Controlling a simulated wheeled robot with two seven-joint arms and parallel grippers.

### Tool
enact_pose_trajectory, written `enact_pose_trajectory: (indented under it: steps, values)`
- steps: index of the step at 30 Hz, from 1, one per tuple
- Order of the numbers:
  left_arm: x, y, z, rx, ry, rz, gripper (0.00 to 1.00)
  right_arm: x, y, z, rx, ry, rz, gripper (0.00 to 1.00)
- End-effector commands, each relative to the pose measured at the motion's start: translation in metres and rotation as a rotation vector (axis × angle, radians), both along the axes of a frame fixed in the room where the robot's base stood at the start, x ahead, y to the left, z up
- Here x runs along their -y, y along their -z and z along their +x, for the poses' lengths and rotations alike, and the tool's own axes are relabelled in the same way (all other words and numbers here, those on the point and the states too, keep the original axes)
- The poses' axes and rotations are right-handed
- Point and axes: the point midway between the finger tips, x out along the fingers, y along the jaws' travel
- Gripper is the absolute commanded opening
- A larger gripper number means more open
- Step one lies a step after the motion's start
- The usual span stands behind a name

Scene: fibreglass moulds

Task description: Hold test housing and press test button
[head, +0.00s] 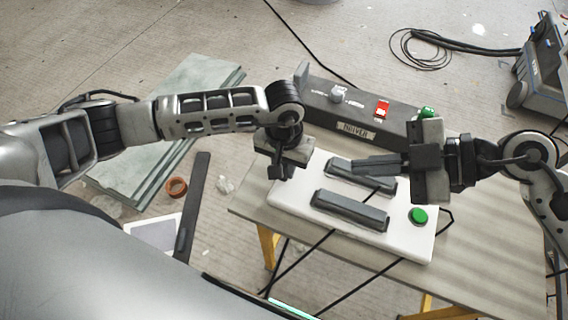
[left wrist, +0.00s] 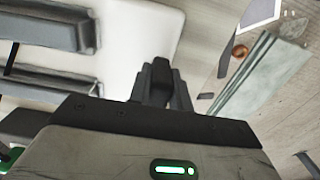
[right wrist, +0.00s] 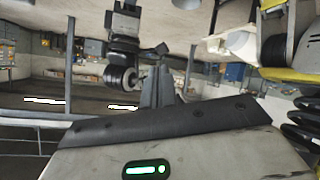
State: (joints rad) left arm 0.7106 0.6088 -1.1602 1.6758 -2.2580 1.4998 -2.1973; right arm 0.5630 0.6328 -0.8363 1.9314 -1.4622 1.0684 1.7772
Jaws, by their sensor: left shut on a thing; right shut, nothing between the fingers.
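The white test housing (head: 290,208) lies on the table, with two dark grey raised bars on top. The round green test button (head: 418,215) is on its right end. My left gripper (head: 277,172) is shut on the housing's left end; the left wrist view shows its closed fingers (left wrist: 160,82) at the edge of the white housing (left wrist: 130,35). The exact contact is hidden. My right gripper (head: 358,167) is shut and empty. It points left above the far bar, up and left of the button, and appears apart from the housing. Its closed fingers also show in the right wrist view (right wrist: 158,88).
A dark box labelled DRIVER (head: 330,105), with a red switch (head: 382,108) and a green knob (head: 427,112), stands at the table's back. The table (head: 485,250) is clear right of the housing. Pale green slabs (head: 150,170) lie on the floor.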

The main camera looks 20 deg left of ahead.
Motion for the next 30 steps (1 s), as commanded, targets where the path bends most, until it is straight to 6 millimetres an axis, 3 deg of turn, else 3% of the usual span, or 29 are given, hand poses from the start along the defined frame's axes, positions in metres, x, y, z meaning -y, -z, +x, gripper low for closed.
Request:
enact_pose_trajectory:
  steps: [2, 5, 9, 12, 14, 19, 23, 28, 29, 30]
  values:
    - [0.0, -0.001, 0.001, 0.003, -0.002, -0.002, 0.0, -0.012, -0.035, 0.004, -0.134, 0.111, 0.211, 0.0]
    - [0.0, -0.001, 0.001, 0.003, -0.001, -0.002, 0.0, -0.011, -0.081, 0.022, -0.335, 0.281, 0.477, 0.0]
    - [0.0, -0.001, 0.001, 0.003, -0.001, -0.002, 0.0, 0.018, -0.123, 0.065, -0.665, 0.549, 0.801, 0.0]
    - [0.0, -0.001, 0.001, 0.003, -0.001, -0.002, 0.0, 0.051, -0.127, 0.098, -0.926, 0.757, 0.986, 0.0]
    - [0.0, -0.001, 0.001, 0.003, -0.001, -0.002, 0.0, 0.074, -0.119, 0.116, -1.091, 0.887, 1.076, 0.0]
    - [0.0, -0.001, 0.001, 0.002, -0.001, -0.002, 0.0, 0.128, -0.062, 0.14, -1.582, 1.264, 1.224, 0.0]
    - [0.0, -0.001, 0.001, 0.002, -0.001, -0.002, 0.0, 0.152, -0.005, 0.128, -1.946, 1.539, 1.212, 0.0]
    - [0.0, -0.001, 0.001, 0.002, -0.001, -0.002, 0.0, 0.16, 0.051, 0.089, -2.318, 1.819, 1.066, 0.0]
    - [0.0, -0.001, 0.001, 0.002, -0.001, -0.002, 0.0, 0.16, 0.057, 0.082, 2.308, -1.811, -1.011, 0.0]
    - [0.0, -0.001, 0.001, 0.002, -0.001, -0.002, 0.0, 0.16, 0.065, 0.073, 2.283, -1.791, -0.938, 0.0]
